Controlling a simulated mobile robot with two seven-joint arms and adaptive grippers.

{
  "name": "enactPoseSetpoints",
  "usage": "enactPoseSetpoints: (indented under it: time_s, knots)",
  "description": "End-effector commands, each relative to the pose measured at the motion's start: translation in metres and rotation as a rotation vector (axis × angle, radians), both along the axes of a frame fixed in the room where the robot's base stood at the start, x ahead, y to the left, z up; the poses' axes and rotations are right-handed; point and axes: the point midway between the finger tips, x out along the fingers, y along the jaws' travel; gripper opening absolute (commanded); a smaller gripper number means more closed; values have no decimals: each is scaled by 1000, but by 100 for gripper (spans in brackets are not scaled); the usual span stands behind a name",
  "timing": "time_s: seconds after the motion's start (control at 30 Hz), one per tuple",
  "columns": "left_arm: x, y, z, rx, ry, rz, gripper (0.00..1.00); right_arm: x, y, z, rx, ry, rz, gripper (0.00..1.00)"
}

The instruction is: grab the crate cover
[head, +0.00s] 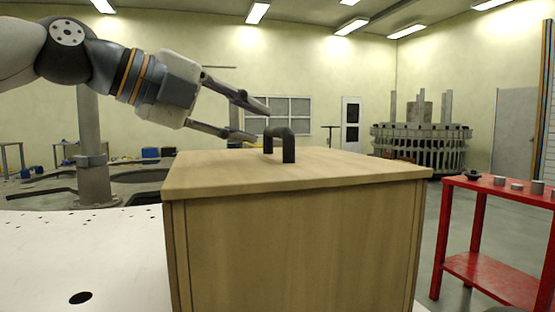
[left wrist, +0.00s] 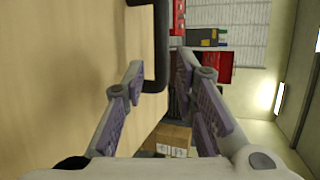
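The wooden crate (head: 300,240) stands in front of me with its flat cover (head: 345,168) on top. A dark arched handle (head: 289,150) rises from the middle of the cover. My left gripper (head: 262,124) is open, its fingers reaching in from the left, with the tips close to the handle. In the left wrist view the handle (left wrist: 162,45) lies across the gap between the two open fingertips (left wrist: 160,68), with space on either side. Whether a finger touches it I cannot tell. My right gripper is not in view.
A white perforated surface (head: 95,250) lies left of the crate. A red table (head: 490,188) with small metal parts stands to the right. A large round turret structure (head: 420,145) is at the back right.

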Motion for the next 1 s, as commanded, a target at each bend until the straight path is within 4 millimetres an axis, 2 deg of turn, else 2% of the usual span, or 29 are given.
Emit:
enactPoseSetpoints:
  time_s: [0.4,0.63,0.67,0.77,1.0]
  knots:
    - [43,-46,-18,0,0,1,26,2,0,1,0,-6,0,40]
    - [46,-49,-19,-2,1,1,26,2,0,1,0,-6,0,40]
    - [45,-49,-19,-2,1,1,24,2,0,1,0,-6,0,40]
    - [45,-49,-19,-2,1,1,1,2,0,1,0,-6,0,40]
    - [45,-49,-16,-7,-4,3,0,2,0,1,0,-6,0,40]
